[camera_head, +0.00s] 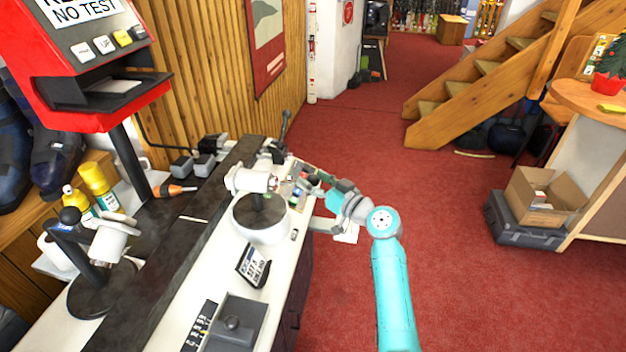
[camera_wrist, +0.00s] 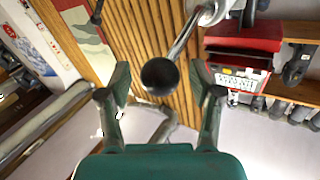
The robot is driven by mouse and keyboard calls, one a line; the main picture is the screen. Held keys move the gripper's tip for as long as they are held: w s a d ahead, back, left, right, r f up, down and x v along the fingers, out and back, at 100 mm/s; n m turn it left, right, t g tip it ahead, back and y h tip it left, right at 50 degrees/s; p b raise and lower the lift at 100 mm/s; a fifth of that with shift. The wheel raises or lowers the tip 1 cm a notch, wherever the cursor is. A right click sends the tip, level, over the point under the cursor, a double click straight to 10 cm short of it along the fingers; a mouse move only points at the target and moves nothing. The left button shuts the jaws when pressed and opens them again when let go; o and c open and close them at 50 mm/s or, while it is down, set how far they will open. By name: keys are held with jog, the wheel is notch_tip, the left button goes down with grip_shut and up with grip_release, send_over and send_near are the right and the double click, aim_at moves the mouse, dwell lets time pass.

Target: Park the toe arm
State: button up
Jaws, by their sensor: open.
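A metal rod with a round black knob (camera_wrist: 160,76), which appears to be the toe arm, shows in the wrist view. The rod runs from the knob up to a pale housing (camera_wrist: 212,10). My gripper (camera_wrist: 160,84) is open, with one finger on each side of the knob in the picture. No finger visibly touches it; the depth between them is unclear. In the head view my gripper (camera_head: 301,184) is beside a white cylinder unit (camera_head: 250,180) on the bench; the knob there is hard to make out.
A red tester (camera_head: 90,62) stands at the upper left. A second white unit (camera_head: 108,243) sits near left on the bench. A small sign (camera_head: 253,266) and a grey block (camera_head: 236,320) lie in front. A dark lever (camera_head: 284,127) rises at the far end.

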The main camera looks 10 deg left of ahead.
jog(key=shift+w+a, duration=0.1)
jog(key=shift+a, duration=0.15)
grip_shut()
